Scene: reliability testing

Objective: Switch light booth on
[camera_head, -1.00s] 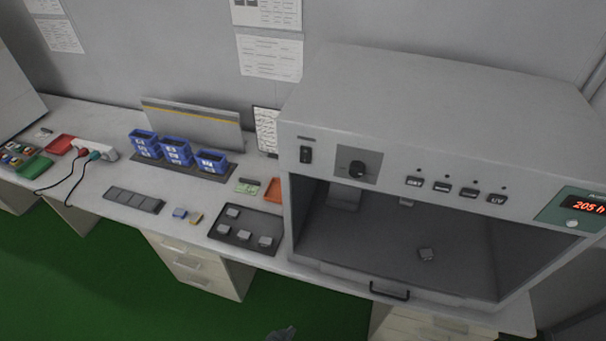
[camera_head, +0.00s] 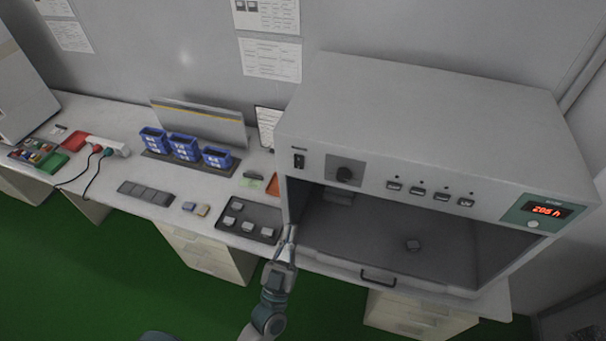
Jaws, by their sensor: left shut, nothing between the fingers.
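The light booth (camera_head: 440,130) is a large grey box on the right of the bench, with an open, dark inside. Its front panel carries a black rocker switch (camera_head: 299,161) at the left, a rotary knob (camera_head: 345,174), several push buttons (camera_head: 430,193) and a display (camera_head: 545,210) with lit red digits. My left gripper (camera_head: 291,232) is shut and empty. It points up in front of the booth's lower left corner, below the rocker switch and apart from it. My right gripper is not in view.
A dark tray (camera_head: 262,211) with several small grey blocks lies left of the booth. Blue bins (camera_head: 184,147), a power strip (camera_head: 108,146) and a dark strip of square pads (camera_head: 146,193) are farther left.

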